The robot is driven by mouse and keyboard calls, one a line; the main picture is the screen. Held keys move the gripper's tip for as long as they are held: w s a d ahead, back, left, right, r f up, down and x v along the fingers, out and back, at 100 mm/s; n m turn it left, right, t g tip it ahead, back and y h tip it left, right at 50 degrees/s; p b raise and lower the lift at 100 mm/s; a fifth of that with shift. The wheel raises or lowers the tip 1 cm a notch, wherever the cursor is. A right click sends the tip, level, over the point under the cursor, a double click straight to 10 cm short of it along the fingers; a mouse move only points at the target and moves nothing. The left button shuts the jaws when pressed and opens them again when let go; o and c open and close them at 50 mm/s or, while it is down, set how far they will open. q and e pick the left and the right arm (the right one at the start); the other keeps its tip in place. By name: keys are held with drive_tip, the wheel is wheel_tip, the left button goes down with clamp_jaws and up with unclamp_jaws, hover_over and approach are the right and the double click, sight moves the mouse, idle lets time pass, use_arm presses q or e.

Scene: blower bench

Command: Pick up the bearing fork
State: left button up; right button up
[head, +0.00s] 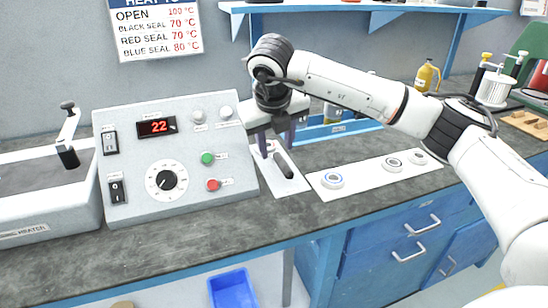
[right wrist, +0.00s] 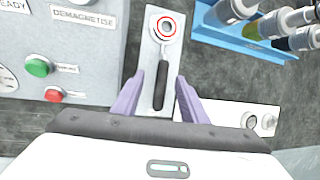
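The bearing fork (right wrist: 161,82) has a dark handle and a pale ring-shaped head with a red ring showing in it. It lies on a narrow white plate (right wrist: 152,50) beside the control box. In the head view the fork's dark handle (head: 285,170) shows below my right gripper (head: 276,142). In the right wrist view my right gripper (right wrist: 157,92) is open and empty, with one purple finger on each side of the handle; the height gap is hard to judge. My left gripper is not in view.
The control box (head: 180,150) with knobs and buttons stands close on the left. A white strip (head: 360,178) with several ring-shaped parts lies to the right. A blue tray (head: 340,132) with bottles is behind. A blue shelf (head: 400,8) hangs above.

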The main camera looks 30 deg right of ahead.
sight(279, 156)
drive_tip(key=x, duration=0.5)
drive_tip(key=shift+d, duration=0.25)
drive_tip(key=shift+c, duration=0.4)
drive_tip(key=shift+w+r, duration=0.1)
clamp_jaws()
